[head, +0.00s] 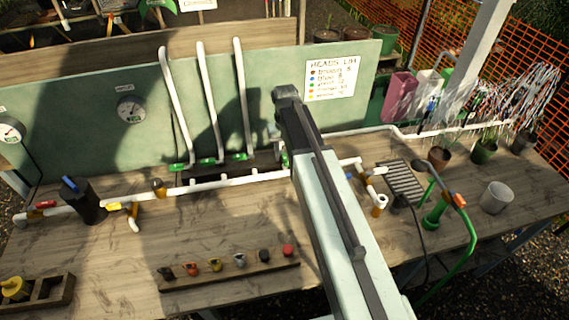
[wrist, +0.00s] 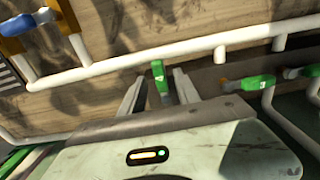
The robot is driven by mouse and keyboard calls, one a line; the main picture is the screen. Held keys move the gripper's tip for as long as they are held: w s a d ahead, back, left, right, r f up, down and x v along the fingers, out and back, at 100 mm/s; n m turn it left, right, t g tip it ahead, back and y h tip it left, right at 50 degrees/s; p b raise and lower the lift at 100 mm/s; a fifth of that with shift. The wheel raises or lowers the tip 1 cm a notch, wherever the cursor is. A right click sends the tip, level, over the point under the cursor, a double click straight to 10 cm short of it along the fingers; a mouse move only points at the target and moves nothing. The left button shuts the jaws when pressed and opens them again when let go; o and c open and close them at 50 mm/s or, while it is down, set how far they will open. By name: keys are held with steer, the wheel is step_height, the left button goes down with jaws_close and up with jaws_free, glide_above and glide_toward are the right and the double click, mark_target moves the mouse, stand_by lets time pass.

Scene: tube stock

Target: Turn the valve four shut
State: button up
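In the wrist view my gripper (wrist: 159,78) is open, with one finger on each side of a green valve handle (wrist: 158,72). Gaps show between the handle and both fingers. This handle points across the white pipe (wrist: 120,63), while two other green handles (wrist: 257,83) to the right lie more nearly along it. In the head view three green handles (head: 207,162) stand in a row at the feet of upright white pipes (head: 207,100). A fourth green handle (head: 284,159) is mostly hidden by my arm. No valve number is readable.
A green backboard (head: 70,110) with gauges (head: 131,109) and a sign (head: 331,77) rises behind the bench (head: 240,222). A strip of coloured knobs (head: 230,275) lies in front. A black cup (head: 82,205) stands left; a grate (head: 402,182) and pots (head: 496,197) stand right.

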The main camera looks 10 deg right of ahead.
steer(key=shift+f, duration=0.8)
steer(key=shift+r, duration=0.1)
jaws_close()
stand_by(0.6)
steer(key=shift+a, duration=0.15)
